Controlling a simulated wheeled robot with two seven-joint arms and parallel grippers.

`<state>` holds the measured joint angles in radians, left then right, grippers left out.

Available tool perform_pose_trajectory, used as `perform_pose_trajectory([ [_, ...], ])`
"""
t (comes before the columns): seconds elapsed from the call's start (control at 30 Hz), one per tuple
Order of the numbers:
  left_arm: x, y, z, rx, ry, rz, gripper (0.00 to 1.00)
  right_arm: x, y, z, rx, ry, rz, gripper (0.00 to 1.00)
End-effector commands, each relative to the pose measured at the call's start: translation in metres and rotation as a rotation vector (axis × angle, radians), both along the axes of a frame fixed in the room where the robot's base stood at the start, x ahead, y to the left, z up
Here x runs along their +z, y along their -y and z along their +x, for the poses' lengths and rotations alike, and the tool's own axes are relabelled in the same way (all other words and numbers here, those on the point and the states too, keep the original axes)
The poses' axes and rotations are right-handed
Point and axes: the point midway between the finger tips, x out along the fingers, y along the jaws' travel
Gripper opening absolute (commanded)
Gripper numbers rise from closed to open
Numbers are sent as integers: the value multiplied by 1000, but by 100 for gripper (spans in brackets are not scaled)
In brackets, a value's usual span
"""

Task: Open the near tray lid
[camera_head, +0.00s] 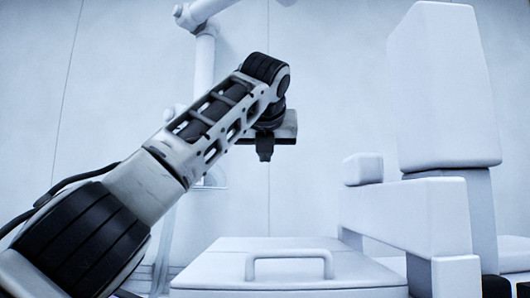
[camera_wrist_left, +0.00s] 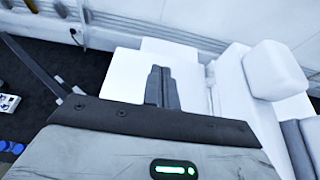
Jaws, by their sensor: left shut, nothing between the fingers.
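The white tray lid (camera_head: 215,272) lies flat and closed on its box at the bottom centre of the head view. Its raised bar handle (camera_head: 288,254) stands on top. My left gripper (camera_head: 264,157) hangs above the lid, pointing down, shut and empty, and apart from the handle. In the left wrist view the dark closed fingers (camera_wrist_left: 161,86) show over a white surface (camera_wrist_left: 125,72), which looks like the lid. The handle cannot be made out there; the gripper body may hide it. My right gripper is not in view.
A white chair-like form (camera_head: 440,90) with an armrest (camera_head: 405,213) stands close to the right of the lid. A pale wall is behind. Dark floor with small objects (camera_wrist_left: 8,102) shows at the left of the wrist view.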

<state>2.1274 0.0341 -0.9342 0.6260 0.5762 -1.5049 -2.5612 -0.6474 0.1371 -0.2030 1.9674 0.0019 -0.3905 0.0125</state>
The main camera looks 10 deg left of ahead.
Motion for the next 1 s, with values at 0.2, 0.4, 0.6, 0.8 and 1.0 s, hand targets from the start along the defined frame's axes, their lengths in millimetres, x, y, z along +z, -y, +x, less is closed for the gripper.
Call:
perform_pose_trajectory([
  [0.2,0,0,0,0,0,0,0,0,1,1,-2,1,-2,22],
  [0.4,0,0,-1,0,0,0,0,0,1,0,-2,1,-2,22],
  [0.6,8,5,-18,-2,5,0,0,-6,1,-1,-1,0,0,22],
  [0.8,27,15,-59,-3,6,0,0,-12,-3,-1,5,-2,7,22],
  [1.0,47,25,-102,-3,5,1,0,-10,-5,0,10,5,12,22],
])
